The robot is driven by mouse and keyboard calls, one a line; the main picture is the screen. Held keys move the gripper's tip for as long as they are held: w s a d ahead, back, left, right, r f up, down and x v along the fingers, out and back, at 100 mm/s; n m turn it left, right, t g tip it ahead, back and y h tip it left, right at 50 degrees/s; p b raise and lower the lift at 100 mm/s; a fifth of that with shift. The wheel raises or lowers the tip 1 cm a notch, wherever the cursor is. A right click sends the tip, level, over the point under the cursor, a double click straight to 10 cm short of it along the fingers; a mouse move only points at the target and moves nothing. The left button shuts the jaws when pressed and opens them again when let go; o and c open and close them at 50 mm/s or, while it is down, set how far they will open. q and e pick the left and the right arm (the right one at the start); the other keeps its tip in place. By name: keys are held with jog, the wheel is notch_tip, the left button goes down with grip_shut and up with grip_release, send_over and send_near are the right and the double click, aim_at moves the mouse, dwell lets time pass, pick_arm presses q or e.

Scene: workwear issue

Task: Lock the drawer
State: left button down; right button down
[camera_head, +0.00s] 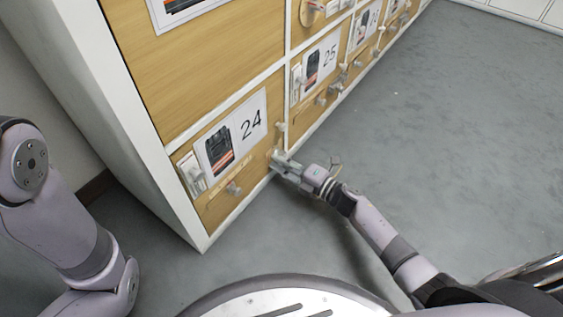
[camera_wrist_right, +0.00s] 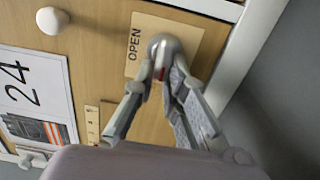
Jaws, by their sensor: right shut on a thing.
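The wooden drawer front numbered 24 (camera_head: 262,172) is low on the left end of the cabinet and appears closed. At its right end is a lock with a round silver knob (camera_wrist_right: 165,43) on a tan plate marked OPEN (camera_wrist_right: 136,48). My right gripper (camera_head: 277,160) reaches this end. In the right wrist view, the right gripper (camera_wrist_right: 163,80) has its fingers on both sides of the silver knob, shut on it. A small red mark shows between the fingertips. The knob is mostly hidden in the head view. My left arm shows at left, its gripper outside the picture.
Drawer 25 (camera_head: 300,112) and further drawers with knobs run along the cabinet toward the upper right. A pale knob (camera_wrist_right: 52,20) sits near the card of drawer 24. Grey floor (camera_head: 450,130) to the right is clear.

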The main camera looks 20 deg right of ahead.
dwell(0.4)
jog(key=c, duration=1.6)
grip_release()
jog(key=v, duration=1.2)
